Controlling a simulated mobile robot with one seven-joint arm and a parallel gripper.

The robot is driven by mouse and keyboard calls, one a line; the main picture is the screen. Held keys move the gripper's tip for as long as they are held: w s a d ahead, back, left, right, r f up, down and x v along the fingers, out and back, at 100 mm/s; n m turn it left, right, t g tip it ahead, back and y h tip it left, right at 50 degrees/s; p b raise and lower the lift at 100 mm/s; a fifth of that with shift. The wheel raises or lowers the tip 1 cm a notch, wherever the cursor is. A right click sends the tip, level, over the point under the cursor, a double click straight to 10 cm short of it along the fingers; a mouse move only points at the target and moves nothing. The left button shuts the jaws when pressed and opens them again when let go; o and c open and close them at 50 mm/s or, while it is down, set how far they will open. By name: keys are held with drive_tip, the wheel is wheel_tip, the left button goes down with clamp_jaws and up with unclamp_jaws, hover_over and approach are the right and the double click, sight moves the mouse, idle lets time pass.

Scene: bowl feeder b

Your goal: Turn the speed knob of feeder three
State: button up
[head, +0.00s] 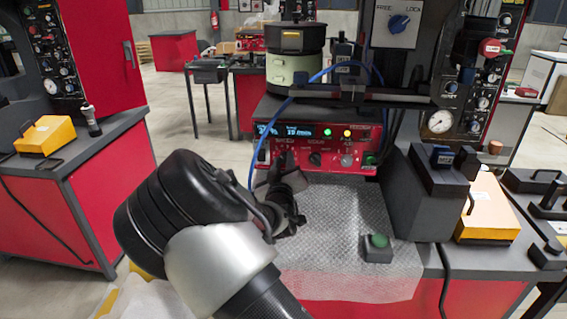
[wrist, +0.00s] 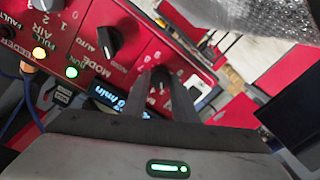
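The red feeder control box (head: 325,140) stands on the bench with a lit display reading about 15 /min. My gripper (head: 290,165) reaches the left part of its front panel, below the display. In the wrist view the panel is tilted, and my two dark fingers (wrist: 156,75) point at a dial with white marks.
A blue hose (head: 305,88) loops down past the box's left side. Bubble wrap (head: 345,235) covers the bench front, with a green button (head: 379,241) on it. A grey block (head: 435,195) stands to the right.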

drive_tip(key=shift+c, duration=0.9)
drive_tip(key=shift+f+b, duration=0.1)
drive_tip(key=shift+b, duration=0.25)
drive_tip(key=shift+f+m+b, duration=0.1)
drive_tip(key=shift+m+b, duration=0.95)
drive_tip(key=shift+m, duration=0.05)
drive_tip(key=m+b, duration=0.3)
drive_tip(key=shift+m+b, duration=0.3)
drive_tip(key=shift+b, duration=0.25)
drive_tip(key=o, duration=1)
